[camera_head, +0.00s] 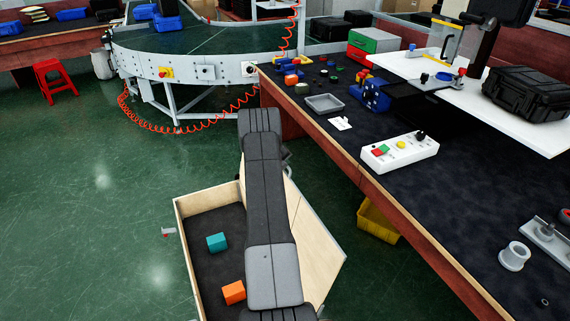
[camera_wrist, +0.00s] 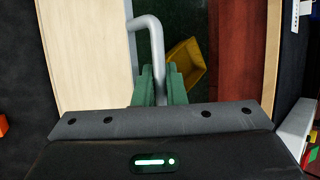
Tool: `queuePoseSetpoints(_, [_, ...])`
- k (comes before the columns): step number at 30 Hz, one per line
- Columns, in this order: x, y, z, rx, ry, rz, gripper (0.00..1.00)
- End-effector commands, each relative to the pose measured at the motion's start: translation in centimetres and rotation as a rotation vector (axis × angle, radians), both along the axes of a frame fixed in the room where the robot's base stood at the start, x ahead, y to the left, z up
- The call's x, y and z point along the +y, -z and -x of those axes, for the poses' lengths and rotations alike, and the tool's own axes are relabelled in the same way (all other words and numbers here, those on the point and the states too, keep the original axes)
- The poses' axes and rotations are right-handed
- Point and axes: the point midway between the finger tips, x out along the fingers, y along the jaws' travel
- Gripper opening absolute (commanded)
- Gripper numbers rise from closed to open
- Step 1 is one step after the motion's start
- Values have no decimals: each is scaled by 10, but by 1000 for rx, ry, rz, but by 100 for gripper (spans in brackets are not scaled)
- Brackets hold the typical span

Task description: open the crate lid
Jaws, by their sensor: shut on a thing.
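A wooden crate (camera_head: 188,260) with a dark floor stands on the green floor in the head view. Its pale wooden lid (camera_head: 318,250) is open and tilted up along the crate's right side; it also shows in the wrist view (camera_wrist: 85,50). A bent grey metal handle (camera_wrist: 156,45) stands at the lid's edge. My gripper (camera_wrist: 160,80) has green fingers shut on the handle. In the head view my arm hides the gripper and part of the crate. A teal cube (camera_head: 217,242) and an orange cube (camera_head: 233,292) lie inside the crate.
A long workbench (camera_head: 440,205) runs along the right, close to the lid. A yellow bin (camera_head: 378,220) is on the floor under its edge and shows in the wrist view (camera_wrist: 186,62). The curved conveyor (camera_head: 210,68) is behind. Open floor lies left of the crate.

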Motion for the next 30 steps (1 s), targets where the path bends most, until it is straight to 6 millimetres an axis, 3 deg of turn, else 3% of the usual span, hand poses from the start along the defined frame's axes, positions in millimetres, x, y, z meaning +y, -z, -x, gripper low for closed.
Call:
queuePoseSetpoints(13, [1, -1, -1, -1, -3, 2, 0])
queuePoseSetpoints(14, [1, -1, -1, -1, -3, 2, 13])
queuePoseSetpoints(17, [1, -1, -1, -1, -2, 1, 32])
queuePoseSetpoints(30, [2, -1, 2, 1, -2, 0, 32])
